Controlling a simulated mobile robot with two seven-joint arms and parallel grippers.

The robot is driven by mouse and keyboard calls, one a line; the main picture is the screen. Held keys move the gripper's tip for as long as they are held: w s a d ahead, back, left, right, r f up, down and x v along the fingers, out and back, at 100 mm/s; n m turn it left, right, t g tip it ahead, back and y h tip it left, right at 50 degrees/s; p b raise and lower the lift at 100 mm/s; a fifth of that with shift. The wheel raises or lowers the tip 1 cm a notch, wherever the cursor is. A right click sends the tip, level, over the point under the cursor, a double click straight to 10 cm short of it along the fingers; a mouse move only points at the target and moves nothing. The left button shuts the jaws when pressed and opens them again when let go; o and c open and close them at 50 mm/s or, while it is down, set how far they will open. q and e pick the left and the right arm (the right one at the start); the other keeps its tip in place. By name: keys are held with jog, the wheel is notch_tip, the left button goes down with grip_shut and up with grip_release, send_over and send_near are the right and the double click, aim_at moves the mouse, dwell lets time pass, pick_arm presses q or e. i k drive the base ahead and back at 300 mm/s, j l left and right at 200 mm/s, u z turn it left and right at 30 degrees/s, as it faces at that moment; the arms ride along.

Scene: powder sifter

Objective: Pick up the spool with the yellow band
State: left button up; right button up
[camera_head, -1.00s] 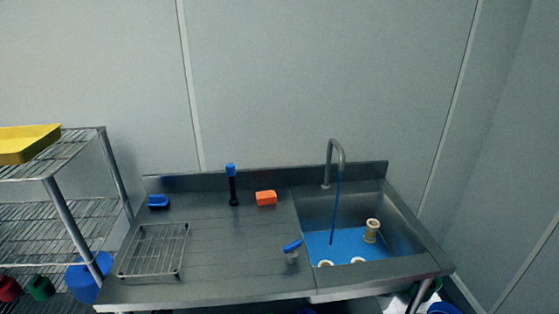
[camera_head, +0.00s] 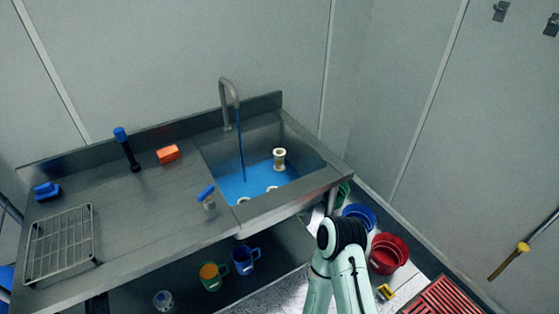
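One cream spool (camera_head: 279,159) stands upright in the blue-bottomed sink (camera_head: 311,158), near its back right. It looks yellowish, but a distinct yellow band cannot be made out at this size. Two more pale round tops, probably spools, show at the sink's front: one right of centre (camera_head: 272,188) and one further left (camera_head: 243,200). The sink's front wall hides most of them. A pale green arm of mine with a black joint comes up at the bottom, right of the sink and apart from the spools. Neither gripper shows.
An orange block (camera_head: 168,154) and a wire rack (camera_head: 60,243) are on the counter. Blue (camera_head: 358,217) and red (camera_head: 388,253) buckets stand on the floor at right.

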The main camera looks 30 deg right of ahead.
aim_at(278, 166)
jog(key=i+l+u, duration=0.1)
jog(key=l+u, duration=0.3)
jog(key=l, duration=0.35)
jog(key=l+u, duration=0.35)
jog(key=l, duration=0.4)
